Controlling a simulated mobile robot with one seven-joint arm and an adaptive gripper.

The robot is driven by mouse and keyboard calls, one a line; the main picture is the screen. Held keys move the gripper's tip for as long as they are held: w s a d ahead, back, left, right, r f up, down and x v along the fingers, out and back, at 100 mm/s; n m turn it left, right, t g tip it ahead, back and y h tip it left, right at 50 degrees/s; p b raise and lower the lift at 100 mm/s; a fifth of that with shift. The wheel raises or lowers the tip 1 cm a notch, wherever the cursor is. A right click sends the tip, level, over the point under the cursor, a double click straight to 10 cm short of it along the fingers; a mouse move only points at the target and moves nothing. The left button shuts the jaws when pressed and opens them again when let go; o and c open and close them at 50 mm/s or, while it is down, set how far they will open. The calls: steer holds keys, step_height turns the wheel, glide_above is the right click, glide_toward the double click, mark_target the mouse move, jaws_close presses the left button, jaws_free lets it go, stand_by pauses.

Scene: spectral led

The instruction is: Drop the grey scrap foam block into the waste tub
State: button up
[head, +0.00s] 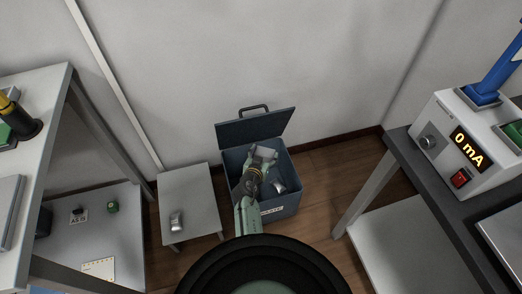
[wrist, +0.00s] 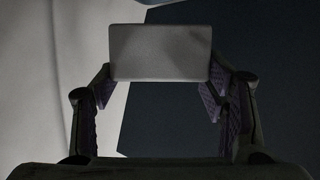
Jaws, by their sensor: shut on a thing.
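The grey foam block (wrist: 160,52) is held between the two fingers of my gripper (wrist: 161,88) in the wrist view. In the head view, the block (head: 266,153) shows as a pale grey piece at the end of my arm. My gripper (head: 268,160) is above the opening of the blue-grey waste tub (head: 289,208), with its lid (head: 255,127) standing open at the back. The arm hides part of the tub's inside and its label. I cannot tell the exact height of the block against the rim.
A low grey stool (head: 189,193) stands left of the tub, with a small shiny metallic object (head: 177,222) on it. A shelf unit (head: 60,95) is at the left. A dark-topped bench (head: 411,150) with a meter box (head: 452,140) is at the right. The wall is close behind the tub.

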mark_target(264, 160)
step_height(264, 160, down, 5)
steer(key=b, duration=0.3)
steer(key=shift+r, duration=0.1)
steer(key=o, duration=0.8)
steer(key=shift+o, duration=0.2)
steer(key=shift+a, duration=0.1)
steer(key=v, duration=0.7)
steer(key=shift+s, duration=0.2)
